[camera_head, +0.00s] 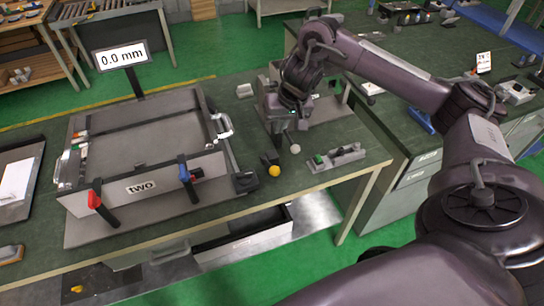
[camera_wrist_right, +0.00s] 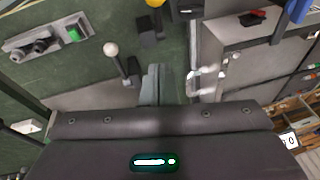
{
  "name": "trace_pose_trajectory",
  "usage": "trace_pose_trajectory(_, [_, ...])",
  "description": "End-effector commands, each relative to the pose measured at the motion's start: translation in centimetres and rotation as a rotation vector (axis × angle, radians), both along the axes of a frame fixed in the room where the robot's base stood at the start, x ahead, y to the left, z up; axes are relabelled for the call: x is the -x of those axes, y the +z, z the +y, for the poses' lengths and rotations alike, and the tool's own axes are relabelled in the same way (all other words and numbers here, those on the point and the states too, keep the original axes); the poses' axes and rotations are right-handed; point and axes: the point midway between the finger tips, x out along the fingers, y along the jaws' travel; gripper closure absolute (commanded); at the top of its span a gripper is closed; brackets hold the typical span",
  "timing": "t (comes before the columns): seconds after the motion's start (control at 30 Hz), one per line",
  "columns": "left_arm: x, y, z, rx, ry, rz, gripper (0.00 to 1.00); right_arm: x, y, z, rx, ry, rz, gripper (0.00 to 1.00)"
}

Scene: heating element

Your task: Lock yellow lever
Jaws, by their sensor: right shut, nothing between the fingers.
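The yellow lever's round knob (camera_head: 274,171) is near the front edge of the green table, right of the large grey frame. It also shows at the top edge of the right wrist view (camera_wrist_right: 154,3), partly cut off. A white-knobbed lever (camera_head: 295,149) stands just behind it and shows in the wrist view (camera_wrist_right: 111,49). My right gripper (camera_head: 278,142) is shut and empty, pointing down behind the two knobs. Its fingertips (camera_wrist_right: 157,72) show beside the white lever's base, apart from the yellow knob. My left gripper is not in view.
The grey frame (camera_head: 190,167) marked "two" carries a red lever (camera_head: 95,200) and a blue lever (camera_head: 185,172). A "0.0 mm" display (camera_head: 121,55) stands behind it. A small fixture with a green button (camera_head: 335,158) lies right of the knobs.

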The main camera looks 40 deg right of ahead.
Motion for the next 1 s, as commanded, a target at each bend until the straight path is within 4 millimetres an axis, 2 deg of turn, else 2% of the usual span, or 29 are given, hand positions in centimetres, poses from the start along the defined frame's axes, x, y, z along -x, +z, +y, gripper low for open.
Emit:
trace_pose_trajectory(0.03, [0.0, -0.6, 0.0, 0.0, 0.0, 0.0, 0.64, -0.1, -1.1, 0.1, -0.002, 0.0, 0.005, 1.0])
trace_pose_trajectory(0.47, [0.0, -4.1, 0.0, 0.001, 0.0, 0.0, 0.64, -2.5, -9.8, 0.9, -0.005, -0.002, 0.006, 1.0])
trace_pose_trajectory(0.8, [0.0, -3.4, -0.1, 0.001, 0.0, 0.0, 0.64, -0.8, -12.0, 1.8, 0.001, 0.0, 0.004, 1.0])
trace_pose_trajectory(1.0, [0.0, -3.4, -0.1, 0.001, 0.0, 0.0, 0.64, -0.7, -12.3, 1.9, 0.001, 0.0, 0.001, 1.0])
